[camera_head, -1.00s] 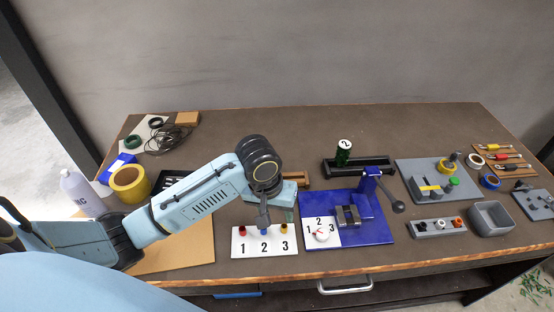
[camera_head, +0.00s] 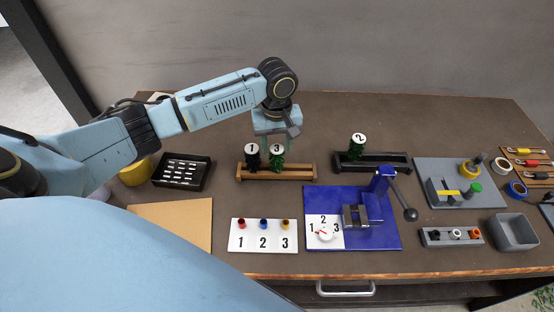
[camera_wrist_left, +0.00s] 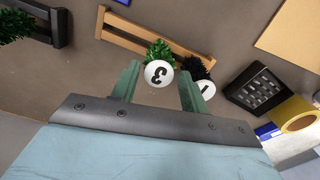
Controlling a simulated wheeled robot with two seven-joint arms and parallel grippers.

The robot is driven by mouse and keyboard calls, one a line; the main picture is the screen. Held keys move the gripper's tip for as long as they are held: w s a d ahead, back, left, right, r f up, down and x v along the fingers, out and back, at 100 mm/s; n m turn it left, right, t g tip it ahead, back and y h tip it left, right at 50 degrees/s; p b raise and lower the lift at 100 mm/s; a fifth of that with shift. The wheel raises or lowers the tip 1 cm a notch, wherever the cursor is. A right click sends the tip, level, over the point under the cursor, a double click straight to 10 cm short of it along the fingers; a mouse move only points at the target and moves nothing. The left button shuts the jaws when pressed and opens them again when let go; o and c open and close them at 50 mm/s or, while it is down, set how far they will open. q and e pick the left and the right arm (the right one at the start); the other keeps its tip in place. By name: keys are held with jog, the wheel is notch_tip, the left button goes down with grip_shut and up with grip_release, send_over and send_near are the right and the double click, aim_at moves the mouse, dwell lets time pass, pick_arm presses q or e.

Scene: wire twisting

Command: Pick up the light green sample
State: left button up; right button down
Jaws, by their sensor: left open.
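The light green sample is a bundle of green wire (camera_head: 277,163) with a white cap marked 3, upright in the brown wooden rack (camera_head: 300,173). In the left wrist view its white cap (camera_wrist_left: 159,74) shows between the fingertips, with green bristles (camera_wrist_left: 159,52) beyond. A black sample (camera_head: 251,161) capped 1 stands close to its left in the same rack. A darker green sample (camera_head: 356,152) capped 2 stands in the black rack. My left gripper (camera_head: 277,142) is open just above the cap marked 3. I cannot tell whether it touches it.
The black rack (camera_head: 398,163) is to the right. A black tray (camera_head: 199,160) of small white parts is to the left. In front are a white numbered board (camera_head: 264,248) and a blue fixture (camera_head: 385,235) with a lever. The table behind the racks is clear.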

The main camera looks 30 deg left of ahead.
aim_at(277, 157)
pick_arm(q)
notch_tip(277, 157, down, 6)
jog(key=shift+w+r+b, duration=0.1)
jog(key=shift+b, duration=0.35)
jog(key=c, duration=0.7)
